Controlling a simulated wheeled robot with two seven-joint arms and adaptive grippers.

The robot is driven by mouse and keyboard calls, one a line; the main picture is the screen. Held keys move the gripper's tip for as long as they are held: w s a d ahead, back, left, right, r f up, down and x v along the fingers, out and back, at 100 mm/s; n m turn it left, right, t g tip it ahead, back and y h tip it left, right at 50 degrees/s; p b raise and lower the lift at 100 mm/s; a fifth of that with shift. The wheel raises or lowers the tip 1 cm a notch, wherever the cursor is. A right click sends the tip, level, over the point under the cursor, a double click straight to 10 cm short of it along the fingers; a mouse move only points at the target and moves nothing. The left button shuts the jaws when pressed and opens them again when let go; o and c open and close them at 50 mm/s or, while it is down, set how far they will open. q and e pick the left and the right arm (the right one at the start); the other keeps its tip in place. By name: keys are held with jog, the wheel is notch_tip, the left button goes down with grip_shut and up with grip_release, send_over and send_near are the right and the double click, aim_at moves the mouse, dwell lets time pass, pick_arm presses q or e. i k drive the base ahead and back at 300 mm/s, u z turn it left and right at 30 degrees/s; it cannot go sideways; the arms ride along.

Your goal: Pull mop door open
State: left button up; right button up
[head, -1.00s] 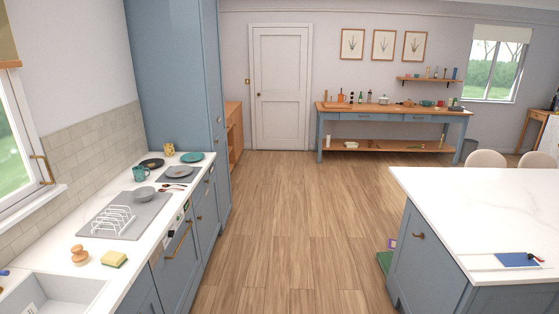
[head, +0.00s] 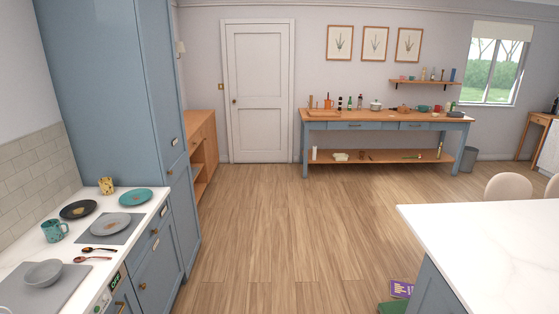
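A tall blue cupboard (head: 105,95) stands at the left in the head view, past the end of the counter. Its doors look shut, and small label plates and knobs show on its right-hand face. I cannot tell which door is the mop door. A white panelled door (head: 259,95) in the back wall is shut, with a small dark knob on its left side. Neither of my grippers is in view.
A white counter (head: 143,211) with plates, a mug and spoons runs along the left. A white-topped island (head: 480,245) stands at the right, with a purple item (head: 401,289) on the floor beside it. The wooden floor (head: 285,225) between them is clear.

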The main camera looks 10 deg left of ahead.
aim_at(155, 19)
jog(key=u, duration=0.15)
jog(key=i, duration=1.85)
jog(key=u, duration=0.9)
jog(key=i, duration=1.95)
jog(key=u, duration=0.75)
